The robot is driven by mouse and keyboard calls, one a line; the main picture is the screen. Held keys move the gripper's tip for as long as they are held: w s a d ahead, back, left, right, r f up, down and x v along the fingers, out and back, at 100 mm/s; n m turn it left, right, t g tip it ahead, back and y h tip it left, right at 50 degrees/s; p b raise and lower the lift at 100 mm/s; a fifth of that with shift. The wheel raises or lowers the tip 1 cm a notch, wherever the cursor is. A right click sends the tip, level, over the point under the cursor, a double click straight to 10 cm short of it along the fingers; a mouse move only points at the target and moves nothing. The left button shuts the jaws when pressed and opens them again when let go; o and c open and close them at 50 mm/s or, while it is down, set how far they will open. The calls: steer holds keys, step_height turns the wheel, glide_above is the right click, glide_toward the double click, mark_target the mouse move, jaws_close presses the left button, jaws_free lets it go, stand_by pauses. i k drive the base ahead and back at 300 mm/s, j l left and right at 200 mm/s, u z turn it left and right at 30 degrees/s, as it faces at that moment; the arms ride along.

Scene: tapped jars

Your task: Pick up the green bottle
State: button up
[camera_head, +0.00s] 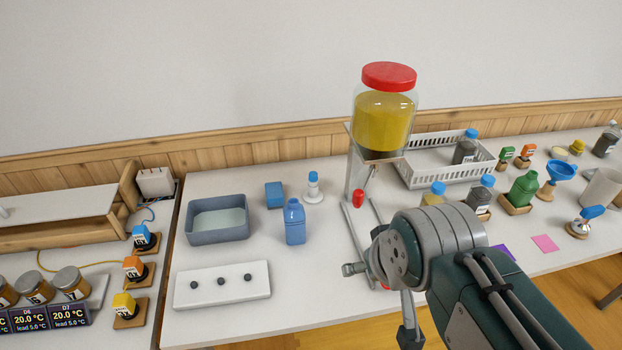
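The green bottle (523,188) stands on the right part of the white table, in a small tan wooden holder (514,208). It looks upright and its shoulder and body show. My gripper (410,336) is only partly in view at the bottom, below my arm's wrist, left of and well short of the green bottle. It is apart from the bottle, and only one dark finger-like part shows, so its opening is not clear.
A large jar of yellow powder (383,122) with a red lid stands on a metal stand (352,185). A blue bottle (295,224) and grey basin (217,236) are left. Blue-capped bottles (481,196), a blue funnel (561,172) and a white basket (420,146) surround the green bottle.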

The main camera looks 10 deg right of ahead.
mark_target(524, 188)
steer(key=z, duration=1.65)
